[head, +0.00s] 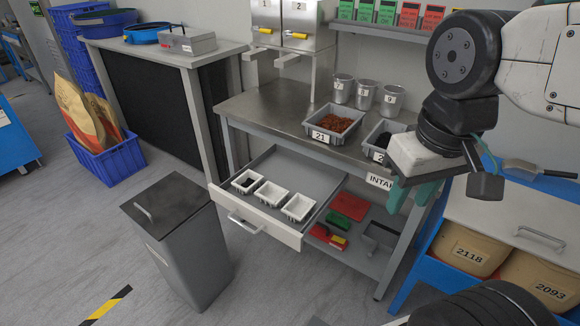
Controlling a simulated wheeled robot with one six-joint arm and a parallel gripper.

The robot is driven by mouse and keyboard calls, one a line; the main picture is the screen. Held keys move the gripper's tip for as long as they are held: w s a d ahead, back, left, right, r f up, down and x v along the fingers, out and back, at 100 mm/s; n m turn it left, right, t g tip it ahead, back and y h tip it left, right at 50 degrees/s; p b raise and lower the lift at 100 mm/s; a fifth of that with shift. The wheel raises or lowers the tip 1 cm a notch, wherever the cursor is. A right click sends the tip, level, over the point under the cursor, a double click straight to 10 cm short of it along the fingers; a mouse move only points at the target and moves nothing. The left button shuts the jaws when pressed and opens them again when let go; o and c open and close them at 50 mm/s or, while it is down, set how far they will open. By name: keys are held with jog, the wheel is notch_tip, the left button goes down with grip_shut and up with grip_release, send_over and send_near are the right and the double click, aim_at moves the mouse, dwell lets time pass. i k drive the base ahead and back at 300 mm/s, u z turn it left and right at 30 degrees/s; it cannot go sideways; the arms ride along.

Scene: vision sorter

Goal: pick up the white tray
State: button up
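Three small white trays sit in a row in the pulled-out drawer of the steel bench. The left tray (247,182) holds something dark. The middle tray (272,194) and the right tray (298,207) look empty. The drawer (318,181) is grey inside with a white front. My gripper (412,198) hangs in front of the bench's right part, to the right of the trays and apart from them. Its two teal fingers point down with a gap between them, and nothing shows in the gap. The fingers partly overlap the bench edge behind.
A grey bin (182,240) with a dark lid stands left of the drawer. Grey tub 21 (335,124) with reddish pieces and several metal cups stand on the bench (262,108). Red and green items lie on the shelf below. A blue cart (440,276) stands at right.

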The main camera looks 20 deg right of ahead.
aim_at(248, 182)
jog(key=z, duration=0.25)
jog(key=i, duration=1.15)
jog(key=u, duration=0.4)
